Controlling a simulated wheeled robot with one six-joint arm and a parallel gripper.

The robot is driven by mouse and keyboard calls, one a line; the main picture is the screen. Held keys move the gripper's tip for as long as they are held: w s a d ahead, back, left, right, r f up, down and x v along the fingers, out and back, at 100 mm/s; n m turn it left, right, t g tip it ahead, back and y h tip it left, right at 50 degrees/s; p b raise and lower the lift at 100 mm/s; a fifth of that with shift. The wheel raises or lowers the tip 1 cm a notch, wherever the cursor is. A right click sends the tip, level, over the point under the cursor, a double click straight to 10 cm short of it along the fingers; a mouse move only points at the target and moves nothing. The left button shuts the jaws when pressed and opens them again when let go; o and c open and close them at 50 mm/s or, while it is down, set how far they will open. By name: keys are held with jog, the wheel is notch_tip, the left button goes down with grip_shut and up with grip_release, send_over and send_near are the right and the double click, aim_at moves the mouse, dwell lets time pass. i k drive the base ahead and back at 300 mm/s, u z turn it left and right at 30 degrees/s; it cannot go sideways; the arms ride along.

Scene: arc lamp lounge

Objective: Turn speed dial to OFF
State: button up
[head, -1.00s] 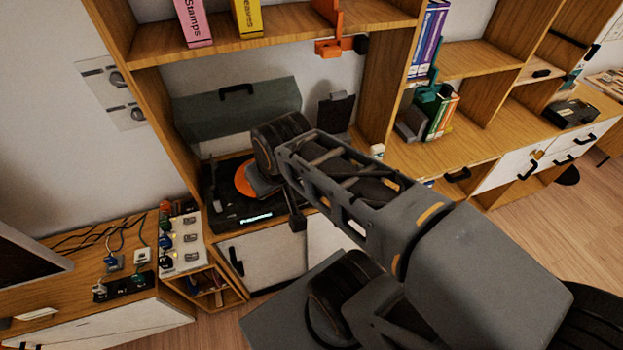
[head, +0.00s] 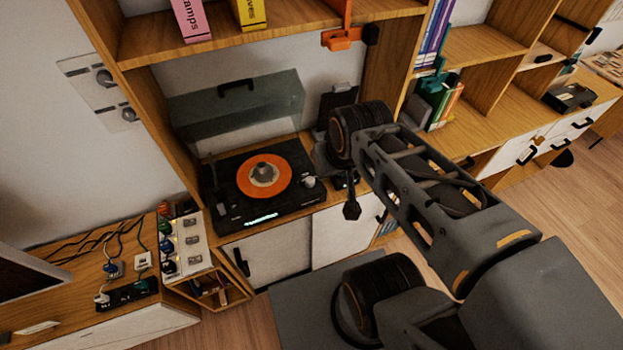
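The record player (head: 235,213) is black and sits on the low wooden shelf, with an orange record (head: 247,185) on it and a lit strip (head: 262,219) on its front. A small pale round knob (head: 308,182) shows at its right side. It may be the speed dial, but no marking or setting is readable. My gripper (head: 350,207) points down just right of the player's front right corner, apart from the knob in the picture. My wrist and gripper hide what lies behind them. I cannot tell whether its fingers are open or shut.
The player's grey see-through lid (head: 238,105) stands raised behind it. An upper shelf (head: 215,43) with books overhangs the player, and an orange bracket (head: 340,40) hangs from it. A switch panel (head: 187,246) and cables are at the left.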

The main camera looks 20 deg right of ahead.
aim_at(310, 180)
jog(key=z, duration=1.4)
jog(key=k, duration=0.6)
jog(key=u, duration=1.3)
jog(key=i, duration=0.45)
